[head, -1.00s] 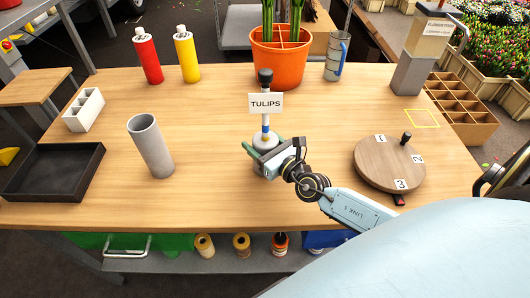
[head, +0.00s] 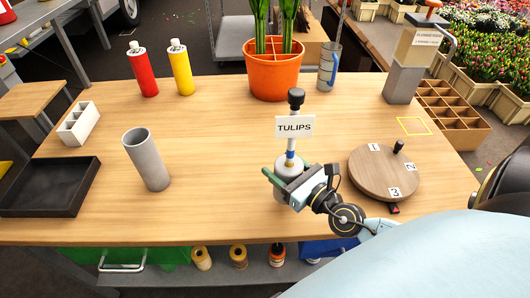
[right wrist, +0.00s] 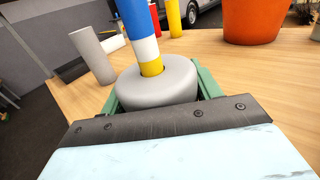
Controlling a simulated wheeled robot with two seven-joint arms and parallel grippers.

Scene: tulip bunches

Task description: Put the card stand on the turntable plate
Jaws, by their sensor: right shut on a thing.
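The card stand (head: 295,127) has a white TULIPS card, a dark knob on top, a striped post and a round grey base. It is roughly upright. My right gripper (head: 290,179) is shut on the base, with green fingers on either side. In the right wrist view the grey base (right wrist: 160,86) sits between the fingers of the gripper (right wrist: 158,88). I cannot tell for sure how far the base is above the table. The turntable plate (head: 375,178) is a round brown wooden disc with number tags and a black knob, right of the stand. My left gripper is not in view.
A grey cylinder (head: 148,162) and a black tray (head: 48,190) are at left. The table (head: 225,150) between stand and cylinder is clear.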

